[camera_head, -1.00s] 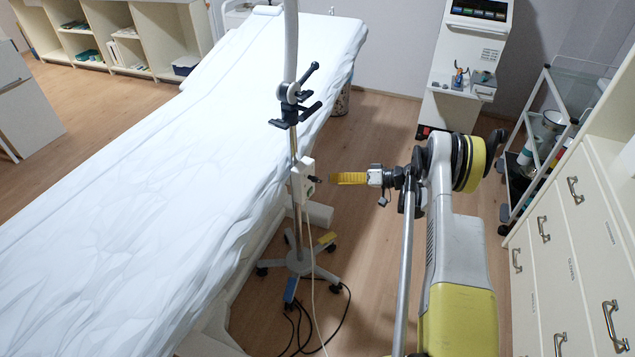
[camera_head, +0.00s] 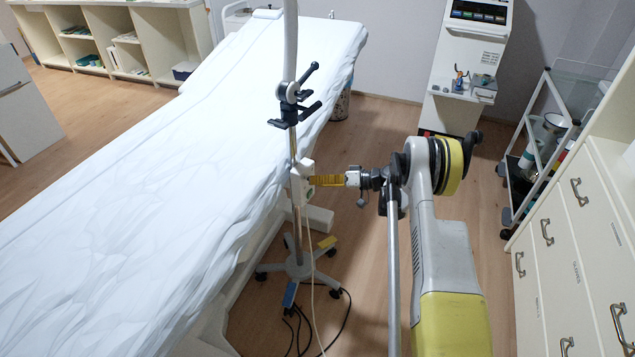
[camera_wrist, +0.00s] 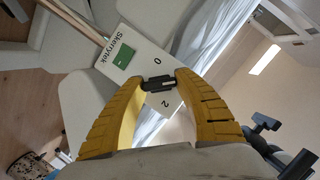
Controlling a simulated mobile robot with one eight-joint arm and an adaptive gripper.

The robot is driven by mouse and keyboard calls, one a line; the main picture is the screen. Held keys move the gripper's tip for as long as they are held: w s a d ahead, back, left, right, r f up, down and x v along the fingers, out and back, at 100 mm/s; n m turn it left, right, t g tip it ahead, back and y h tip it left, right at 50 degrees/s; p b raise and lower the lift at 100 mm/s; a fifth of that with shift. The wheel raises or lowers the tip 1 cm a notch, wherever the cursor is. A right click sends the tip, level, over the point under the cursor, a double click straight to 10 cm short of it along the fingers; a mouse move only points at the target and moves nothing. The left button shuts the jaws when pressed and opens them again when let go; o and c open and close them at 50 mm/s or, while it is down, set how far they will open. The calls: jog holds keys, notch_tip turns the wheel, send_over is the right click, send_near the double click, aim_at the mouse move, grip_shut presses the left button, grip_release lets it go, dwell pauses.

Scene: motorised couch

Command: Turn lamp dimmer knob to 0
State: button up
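The lamp dimmer is a small white box (camera_head: 303,184) on the lamp's upright pole in the head view. In the wrist view its white face (camera_wrist: 125,47) shows a green switch (camera_wrist: 124,58), the marks 0 and 2, and printed lettering. Its black bar-shaped knob (camera_wrist: 158,83) lies between the tips of my gripper's yellow fingers (camera_wrist: 160,80), one at each end, and they appear to touch it. The knob's pointer direction is not clear. In the head view my gripper (camera_head: 312,181) reaches the box from the right and hides its knob.
A white-sheeted couch (camera_head: 150,170) fills the left, close behind the pole. The wheeled lamp base (camera_head: 299,266) and black cables (camera_head: 335,325) are on the floor below. Drawers (camera_head: 560,255) and a trolley (camera_head: 535,140) stand at right. Open floor (camera_head: 385,130) lies between.

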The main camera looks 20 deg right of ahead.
dwell(0.3)
jog(key=n+h, duration=0.1)
jog(key=n, duration=0.2)
jog(key=shift+a+t+h, duration=0.1)
jog(key=shift+t+h, duration=0.2)
jog(key=shift+h, duration=0.1)
jog(key=n+t+h, duration=0.1)
jog(key=n+h, duration=0.1)
jog(key=n, duration=0.1)
jog(key=n+t+h, duration=0.1)
jog(key=n, duration=0.2)
jog(key=shift+h, duration=0.3)
jog(key=shift+a+n+t+h, duration=0.1)
jog(key=shift+n+t+h, duration=0.5)
jog(key=shift+n+t, duration=0.5)
jog(key=shift+n, duration=0.4)
jog(key=o, duration=1.2)
